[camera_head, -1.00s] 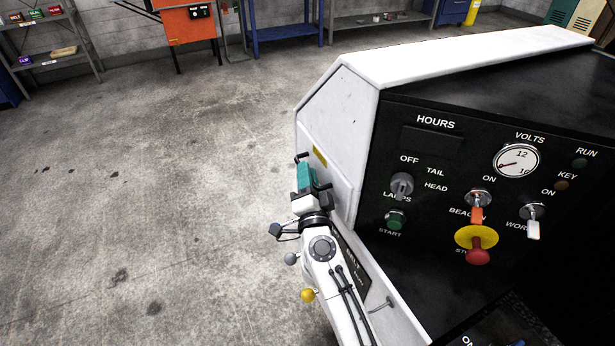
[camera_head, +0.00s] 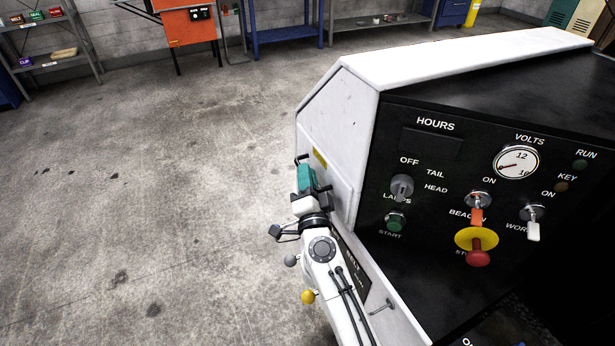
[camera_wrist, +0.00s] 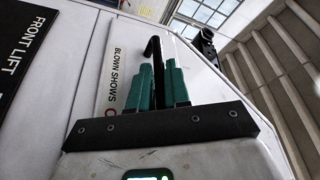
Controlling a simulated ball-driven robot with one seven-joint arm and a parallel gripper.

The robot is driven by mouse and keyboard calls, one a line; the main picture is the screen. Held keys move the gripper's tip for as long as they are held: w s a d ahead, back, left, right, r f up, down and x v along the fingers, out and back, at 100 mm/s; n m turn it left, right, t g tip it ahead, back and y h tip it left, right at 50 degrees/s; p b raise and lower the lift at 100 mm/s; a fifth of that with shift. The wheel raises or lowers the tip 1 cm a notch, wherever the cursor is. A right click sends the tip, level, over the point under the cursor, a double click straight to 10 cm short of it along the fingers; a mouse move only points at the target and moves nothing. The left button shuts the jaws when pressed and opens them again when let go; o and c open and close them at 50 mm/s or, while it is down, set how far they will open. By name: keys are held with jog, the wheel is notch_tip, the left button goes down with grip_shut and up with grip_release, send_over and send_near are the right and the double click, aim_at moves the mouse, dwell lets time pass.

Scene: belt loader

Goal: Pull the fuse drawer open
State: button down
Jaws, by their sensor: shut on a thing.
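The fuse drawer's white front (camera_wrist: 130,42) is on the side of the loader, with the words "BLOWN SHOWS" readable in the wrist view. Its black bar handle (camera_wrist: 152,47) stands up between the two teal fingers of my gripper (camera_wrist: 160,82). In the head view my gripper (camera_head: 306,178) is against the loader's white side, shut on the handle, whose black end (camera_head: 302,158) shows beyond the fingers. The fingers hide the handle's middle. The drawer front looks flush with the side panel, but I cannot tell if there is a small gap.
The loader's dark control panel (camera_head: 450,180) with switches, a gauge and a red stop knob (camera_head: 478,257) is to the right of my arm. A "FRONT LIFT" plate (camera_wrist: 20,50) is beside the drawer. The concrete floor (camera_head: 170,200) to the left is clear.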

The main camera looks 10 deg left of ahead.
jog(key=s+a+p, duration=0.1)
jog(key=s+a, duration=0.5)
jog(key=a, duration=0.3)
jog(key=s+a+p, duration=0.1)
jog(key=s+a, duration=0.6)
jog(key=a, duration=0.3)
jog(key=shift+s+a+f+p, duration=0.2)
jog(key=shift+a+p, duration=0.1)
jog(key=shift+p, duration=0.1)
jog(key=c, duration=1.4)
grip_release()
jog(key=shift+r, duration=0.1)
jog(key=shift+c, duration=0.2)
jog(key=shift+s, duration=0.1)
jog(key=v, duration=1)
jog(key=shift+s, duration=0.3)
jog(key=shift+d, duration=0.1)
